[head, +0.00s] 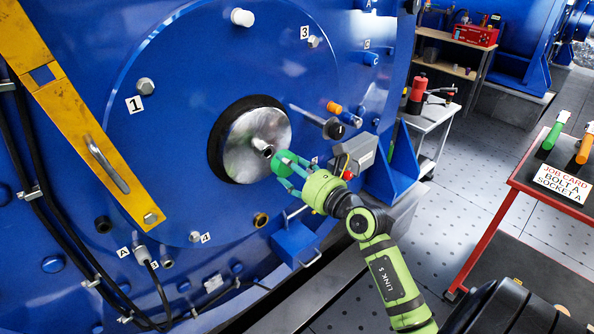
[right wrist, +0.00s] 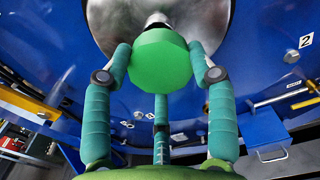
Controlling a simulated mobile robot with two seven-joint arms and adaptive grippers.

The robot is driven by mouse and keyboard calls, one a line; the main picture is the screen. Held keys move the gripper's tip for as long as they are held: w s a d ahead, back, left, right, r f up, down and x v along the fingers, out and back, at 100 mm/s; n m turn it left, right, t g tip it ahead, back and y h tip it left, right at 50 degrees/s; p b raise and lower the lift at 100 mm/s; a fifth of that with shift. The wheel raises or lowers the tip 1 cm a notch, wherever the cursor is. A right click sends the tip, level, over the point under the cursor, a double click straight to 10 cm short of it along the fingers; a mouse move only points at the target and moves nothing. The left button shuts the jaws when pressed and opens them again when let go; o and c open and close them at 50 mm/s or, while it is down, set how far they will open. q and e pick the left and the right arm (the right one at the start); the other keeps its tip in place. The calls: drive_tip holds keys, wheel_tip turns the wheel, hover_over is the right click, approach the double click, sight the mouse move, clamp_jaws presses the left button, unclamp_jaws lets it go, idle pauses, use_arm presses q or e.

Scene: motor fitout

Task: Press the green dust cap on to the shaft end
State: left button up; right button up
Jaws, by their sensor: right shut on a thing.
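The green dust cap (head: 283,162) is a round green disc held at the fingertips of my right gripper (head: 290,172). In the right wrist view the cap (right wrist: 160,58) sits between the teal fingers of my right gripper (right wrist: 160,75), which is shut on it. The shaft end (head: 262,147) is a short metal stub at the middle of a silver disc in the blue motor face. In the head view the cap is just right of and below the stub. In the right wrist view the shaft end (right wrist: 157,19) shows just beyond the cap, which partly hides it; contact cannot be told. My left gripper is not in view.
The blue motor face (head: 170,110) carries bolts, number labels and a yellow bar (head: 80,125). A handled rod (head: 331,128) and a grey box (head: 354,155) stick out right of the shaft. A red-edged table (head: 551,186) with tools stands at right. Floor between is clear.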

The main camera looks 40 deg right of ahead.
drive_tip(key=shift+w+a, duration=0.15)
drive_tip(key=shift+w, duration=1.6)
drive_tip(key=shift+p, duration=0.8)
drive_tip(key=shift+w+a, duration=0.1)
drive_tip(key=shift+w, duration=1.45)
idle(0.3)
drive_tip(key=o, duration=0.9)
drive_tip(key=s, duration=0.8)
drive_tip(key=s+d, duration=0.1)
drive_tip(key=s, duration=0.3)
